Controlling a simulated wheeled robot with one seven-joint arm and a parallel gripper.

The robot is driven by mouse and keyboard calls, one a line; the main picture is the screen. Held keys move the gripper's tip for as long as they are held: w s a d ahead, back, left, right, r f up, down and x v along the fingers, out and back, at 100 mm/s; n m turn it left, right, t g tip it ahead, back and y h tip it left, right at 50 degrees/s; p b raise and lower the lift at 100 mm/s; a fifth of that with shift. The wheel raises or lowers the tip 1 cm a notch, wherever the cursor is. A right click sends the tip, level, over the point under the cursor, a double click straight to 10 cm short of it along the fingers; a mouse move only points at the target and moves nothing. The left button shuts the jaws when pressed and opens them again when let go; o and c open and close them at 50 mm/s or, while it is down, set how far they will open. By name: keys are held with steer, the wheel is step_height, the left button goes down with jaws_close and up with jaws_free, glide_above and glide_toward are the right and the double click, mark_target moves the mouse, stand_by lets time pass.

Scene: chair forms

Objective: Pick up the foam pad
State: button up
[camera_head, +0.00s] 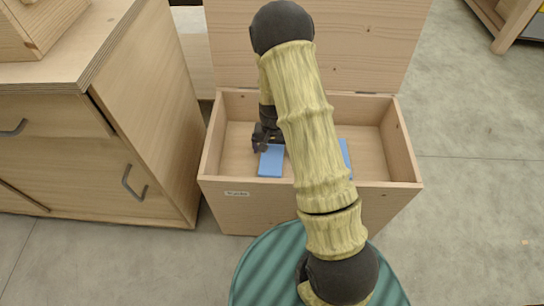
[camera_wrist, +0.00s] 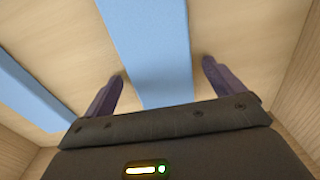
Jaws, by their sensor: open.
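A flat blue foam pad (camera_head: 271,161) lies on the floor of an open wooden box (camera_head: 240,208), left of its middle. A second blue pad (camera_head: 345,155) lies to the right, partly hidden behind my arm. My gripper (camera_head: 264,143) is inside the box at the far end of the left pad. In the wrist view, my gripper (camera_wrist: 162,73) is open and empty. One blue pad (camera_wrist: 150,40) runs between its two dark fingers, with bare wood showing beside it. Another blue pad (camera_wrist: 32,92) lies apart at the left. I cannot tell whether the fingers touch the pad.
The box's walls surround my gripper, and its lid (camera_head: 365,45) stands raised at the back. A wall (camera_wrist: 300,85) is close on the right in the wrist view. A wooden cabinet (camera_head: 95,145) with handles stands left of the box. The floor (camera_head: 470,200) to the right is clear.

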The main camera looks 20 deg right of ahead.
mark_target(273, 151)
steer(key=c, duration=1)
steer(key=shift+c, duration=0.2)
step_height(273, 151, up, 10)
steer(key=p, duration=0.5)
